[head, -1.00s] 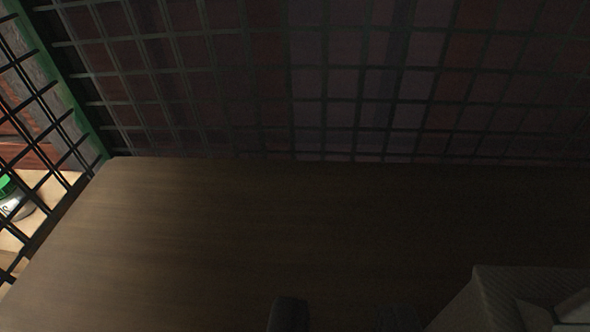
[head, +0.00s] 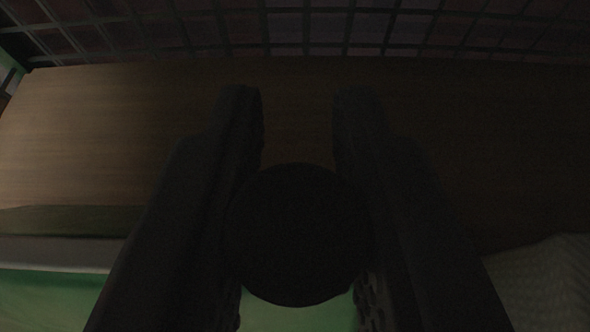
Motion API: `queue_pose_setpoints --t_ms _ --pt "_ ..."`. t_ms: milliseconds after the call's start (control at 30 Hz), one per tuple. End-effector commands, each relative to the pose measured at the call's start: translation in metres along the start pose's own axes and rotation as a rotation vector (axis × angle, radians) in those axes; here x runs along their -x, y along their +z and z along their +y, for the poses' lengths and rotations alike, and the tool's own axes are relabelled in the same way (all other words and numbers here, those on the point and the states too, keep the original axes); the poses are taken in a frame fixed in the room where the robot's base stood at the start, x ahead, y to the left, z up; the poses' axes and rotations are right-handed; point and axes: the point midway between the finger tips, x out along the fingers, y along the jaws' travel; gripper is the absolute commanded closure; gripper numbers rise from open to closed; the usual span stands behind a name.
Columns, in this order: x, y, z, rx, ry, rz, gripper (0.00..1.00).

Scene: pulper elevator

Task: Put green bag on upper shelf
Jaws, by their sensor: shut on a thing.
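My gripper (head: 298,100) is in the middle of the head view, its two dark fingers pointing away over a brown wooden shelf board (head: 80,130). A dark round thing (head: 297,235) sits between the fingers, and the gripper is shut on it. It is too dark to tell whether this is the green bag. A green surface (head: 45,300) shows at the bottom left, below the board's near edge. More green shows between the fingers under the round thing. I cannot tell whether this green is the bag or part of the structure.
A dark wire mesh (head: 300,25) stands along the board's back edge. A pale textured thing (head: 545,285) lies at the bottom right, cut off by the frame. A grey band (head: 60,252) runs along the near left edge. The board's left part looks clear.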

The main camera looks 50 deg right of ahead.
Motion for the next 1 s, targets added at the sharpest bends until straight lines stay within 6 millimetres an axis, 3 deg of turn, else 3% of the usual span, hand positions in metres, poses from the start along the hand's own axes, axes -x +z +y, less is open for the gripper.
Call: queue_pose_setpoints --t_ms 300,333,400,767,1000 --pt "-0.003 0.008 -0.001 0.001 -0.001 0.004 1.00" --pt "-0.003 0.008 -0.001 0.001 -0.001 0.003 0.79" --pt "-0.003 0.008 -0.001 0.001 -0.001 0.003 0.60" --pt "-0.001 0.009 -0.001 0.002 -0.002 0.001 0.60" --pt "0.021 0.009 -0.001 0.002 -0.002 0.001 0.60"
